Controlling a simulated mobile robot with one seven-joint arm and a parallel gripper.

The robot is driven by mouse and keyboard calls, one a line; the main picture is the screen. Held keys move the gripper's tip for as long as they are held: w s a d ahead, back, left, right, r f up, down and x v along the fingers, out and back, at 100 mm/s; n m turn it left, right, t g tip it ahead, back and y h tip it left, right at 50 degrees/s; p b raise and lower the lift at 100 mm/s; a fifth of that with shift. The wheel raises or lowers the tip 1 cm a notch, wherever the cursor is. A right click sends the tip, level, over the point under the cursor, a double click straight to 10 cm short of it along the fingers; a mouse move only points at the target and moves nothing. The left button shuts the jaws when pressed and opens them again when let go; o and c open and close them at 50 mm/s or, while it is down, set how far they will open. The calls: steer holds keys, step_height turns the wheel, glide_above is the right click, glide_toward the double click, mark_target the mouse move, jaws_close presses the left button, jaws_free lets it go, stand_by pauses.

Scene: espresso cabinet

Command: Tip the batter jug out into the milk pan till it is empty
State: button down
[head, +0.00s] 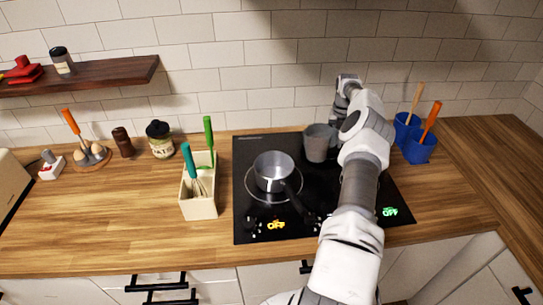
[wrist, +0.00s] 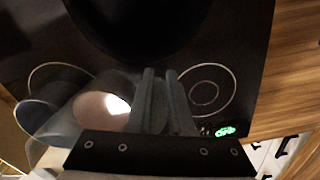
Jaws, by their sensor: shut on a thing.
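The milk pan (head: 273,174) is a small grey saucepan on the left part of the black hob, its dark handle towards the front right. The grey batter jug (head: 319,145) is to the right of the pan and apart from it, roughly upright. My gripper (wrist: 165,102) is shut on the jug; its fingers show in the wrist view, while my arm hides them in the head view. In the wrist view a pale round patch with a bright spot shows beside the fingers. I cannot tell whether this is batter. The pan's contents are not clear.
A cream utensil holder (head: 199,196) stands left of the hob (head: 260,225). Two blue pots (head: 419,148) with utensils stand to its right. The front left counter is clear.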

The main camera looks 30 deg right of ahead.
mark_target(328, 133)
steer(key=shift+r, duration=0.1)
stand_by(0.3)
steer(key=shift+w+a+r+h+p, duration=0.2)
steer(key=shift+a+r+h+p, duration=0.1)
steer(key=shift+p, duration=0.35)
steer(key=shift+a+r+h+p, duration=0.1)
steer(key=shift+r+h+p, duration=0.15)
steer(key=shift+h+p, duration=0.3)
steer(key=shift+w+a+r+g+h, duration=0.2)
steer(key=shift+a+r+g+h, duration=0.2)
steer(key=shift+a+r+h, duration=1.05)
steer(key=shift+w+a+r+g+h, duration=0.2)
steer(key=shift+a+r+g+h, duration=0.2)
steer(key=shift+a+r+h, duration=1)
steer(key=shift+w+a+r+h+b, duration=0.15)
steer(key=shift+r+h+b, duration=1.05)
steer(key=shift+b, duration=0.6)
steer(key=shift+a+r+h+b, duration=0.1)
steer(key=shift+r+h+b, duration=0.15)
steer(key=shift+b, duration=0.25)
steer(key=shift+w+a+r+g+h+b, duration=0.15)
steer(key=shift+a+r+h+b, duration=0.3)
steer(key=shift+b, duration=0.7)
steer(key=shift+s+a+r+g+h+b, duration=0.1)
steer(key=shift+a+r+g+h+b, duration=0.15)
steer(key=shift+r+h+b, duration=0.65)
